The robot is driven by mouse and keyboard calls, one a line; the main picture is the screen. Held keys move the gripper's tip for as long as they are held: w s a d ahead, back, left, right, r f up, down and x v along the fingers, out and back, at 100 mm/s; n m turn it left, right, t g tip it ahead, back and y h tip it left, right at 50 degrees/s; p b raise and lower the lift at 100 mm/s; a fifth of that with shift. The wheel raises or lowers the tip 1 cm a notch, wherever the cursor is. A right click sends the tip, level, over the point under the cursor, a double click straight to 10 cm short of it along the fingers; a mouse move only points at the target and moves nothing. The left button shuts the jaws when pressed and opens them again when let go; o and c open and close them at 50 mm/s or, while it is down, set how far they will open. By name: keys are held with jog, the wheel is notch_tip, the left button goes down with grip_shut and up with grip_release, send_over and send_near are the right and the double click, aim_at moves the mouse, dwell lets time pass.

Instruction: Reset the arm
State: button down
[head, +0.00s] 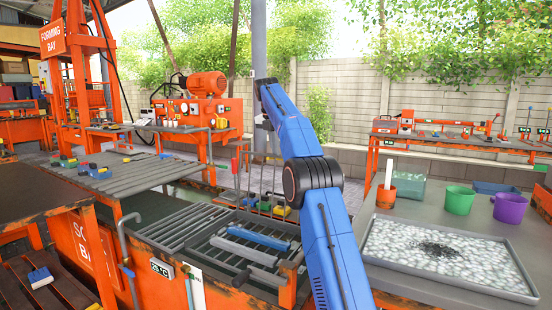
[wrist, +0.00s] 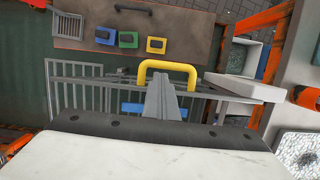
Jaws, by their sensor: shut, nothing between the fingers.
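My blue arm (head: 312,180) rises in the middle of the head view and bends at a black joint. Its upper link leans up and to the left, and my gripper is too small and partly hidden there to make out well. In the wrist view my gripper (wrist: 164,82) shows as two grey fingers close together, shut and empty. A yellow handle (wrist: 167,65) arches just beyond the fingertips; I cannot tell how far below them it is.
A metal rack (head: 255,245) with grey and blue bars sits in the orange soak bay. At right, a table holds a pebble tray (head: 440,286), a green pot (head: 459,200) and a purple pot (head: 509,207). A slatted platform (head: 125,173) is at left.

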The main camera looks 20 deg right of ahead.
jog(key=r, duration=0.1)
jog(key=s+r, duration=0.1)
jog(key=r, duration=0.1)
jog(key=shift+s+a+r, duration=0.3)
jog(key=shift+a+r, duration=0.05)
jog(key=shift+r, duration=0.05)
jog(key=shift+w+a+f, duration=0.15)
jog(key=shift+w+f, duration=0.05)
jog(key=s+a+r+m+t, duration=0.1)
jog(key=s+a+r+m, duration=0.15)
jog(key=s, duration=0.35)
jog(key=s+a+r+m, duration=0.1)
jog(key=s+a+m, duration=0.3)
jog(key=s, duration=0.3)
jog(key=s+a+f+m+t+y, duration=0.1)
jog(key=s+a+f+m, duration=0.15)
jog(key=s, duration=0.55)
jog(key=s+a+f+m, duration=0.1)
jog(key=s+a+m, duration=0.15)
jog(key=s, duration=0.55)
jog(key=s+a+f+m, duration=0.2)
jog(key=s+f+m, duration=0.4)
jog(key=s+f, duration=0.8)
jog(key=s+a+f+m+t+y, duration=0.1)
jog(key=s+a+f+m, duration=0.2)
jog(key=s+f+m, duration=0.4)
jog(key=s+f, duration=0.6)
jog(key=s, duration=0.5)
jog(key=shift+a+f, duration=0.3)
jog(key=shift+f, duration=0.1)
